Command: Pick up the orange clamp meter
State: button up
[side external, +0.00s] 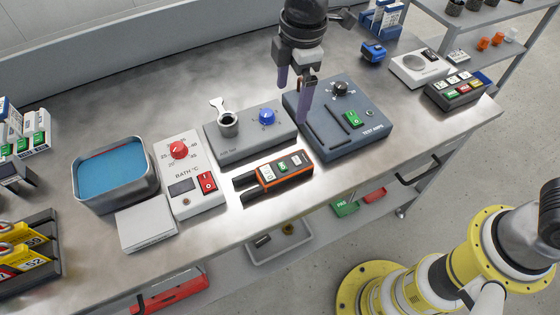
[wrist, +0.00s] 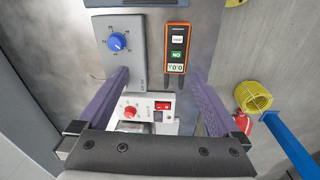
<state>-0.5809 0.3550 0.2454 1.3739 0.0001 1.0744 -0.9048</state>
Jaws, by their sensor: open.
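The orange clamp meter (side external: 275,174) lies on the steel bench near its front edge, in front of the grey unit with the blue knob. It has an orange edge, a dark face with small labels, and two dark prongs pointing left. In the wrist view the clamp meter (wrist: 177,47) lies beyond the fingertips, right of centre, with its prongs toward the gripper. My gripper (side external: 293,98) is open and empty, above the bench over the dark blue test box, to the right of and behind the meter. Its two purple fingers show in the wrist view (wrist: 160,82).
The grey blue-knob unit (side external: 255,141) and the dark blue test box (side external: 355,135) stand close to the meter. The white bath control (side external: 190,178) and blue-filled tray (side external: 112,173) are at left. A scale (side external: 420,66) is at right. Bare bench lies behind the units.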

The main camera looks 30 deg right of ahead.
jog(key=n, duration=0.1)
send_near(280, 166)
jog(key=shift+g+h, duration=0.3)
jog(key=shift+g, duration=0.1)
jog(key=f, duration=0.4)
jog(key=shift+w+a+f, duration=0.25)
jog(key=shift+w, duration=0.05)
jog(key=shift+f, duration=2.9)
jog(key=shift+c, duration=0.2)
jog(key=shift+r, duration=0.1)
grip_shut()
